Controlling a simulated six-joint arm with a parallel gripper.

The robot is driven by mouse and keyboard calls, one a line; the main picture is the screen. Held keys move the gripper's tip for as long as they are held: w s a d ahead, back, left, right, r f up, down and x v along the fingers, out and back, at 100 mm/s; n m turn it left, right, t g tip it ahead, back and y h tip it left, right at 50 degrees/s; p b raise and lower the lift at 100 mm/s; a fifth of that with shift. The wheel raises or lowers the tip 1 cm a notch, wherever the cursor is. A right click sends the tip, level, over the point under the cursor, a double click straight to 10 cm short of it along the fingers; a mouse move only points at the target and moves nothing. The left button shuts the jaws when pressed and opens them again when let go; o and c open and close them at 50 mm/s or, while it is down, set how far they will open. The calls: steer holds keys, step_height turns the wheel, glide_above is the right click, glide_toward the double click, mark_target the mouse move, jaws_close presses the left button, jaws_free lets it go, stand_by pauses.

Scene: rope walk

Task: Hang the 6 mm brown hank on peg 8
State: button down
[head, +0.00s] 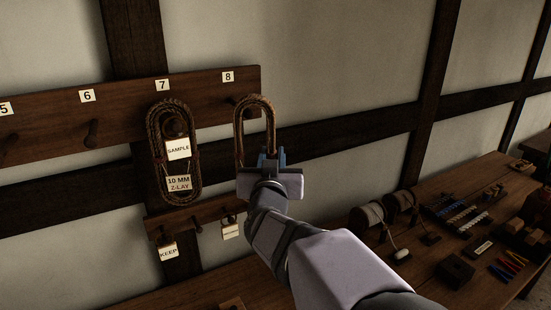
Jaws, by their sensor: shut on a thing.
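A brown hank (239,127) stands upright in my gripper (268,160), its loop rising above the jaws. My gripper is shut on the lower part of the hank, which it hides. The loop's top is just below the label 8 (228,76), in front of the right end of the peg rail (205,97). The hank's thickness cannot be read.
Another brown hank (153,160) hangs on peg 7, close left, with tags reading SAMPLE and 10 MM Z-LAY. Peg 6 (91,133) is bare. A lower rail (193,215) holds hanging tags. A bench (432,265) with reels and tools stands right.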

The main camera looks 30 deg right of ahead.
steer(key=w+f+p, duration=0.1)
steer(key=w+f, duration=0.1)
steer(key=w, duration=0.9)
steer(key=shift+w+p, duration=0.3)
steer(key=shift+w, duration=0.1)
stand_by(1.2)
stand_by(0.5)
steer(key=c, duration=1.6)
jaws_free()
steer(key=shift+w, duration=0.1)
steer(key=shift+o, duration=0.8)
steer(key=shift+w+f, duration=0.1)
steer(key=shift+w, duration=0.15)
steer(key=b+v, duration=0.2)
steer(key=v, duration=0.5)
steer(key=shift+s+a+b, duration=0.15)
steer(key=shift+s+b, duration=0.1)
steer(key=shift+b, duration=0.1)
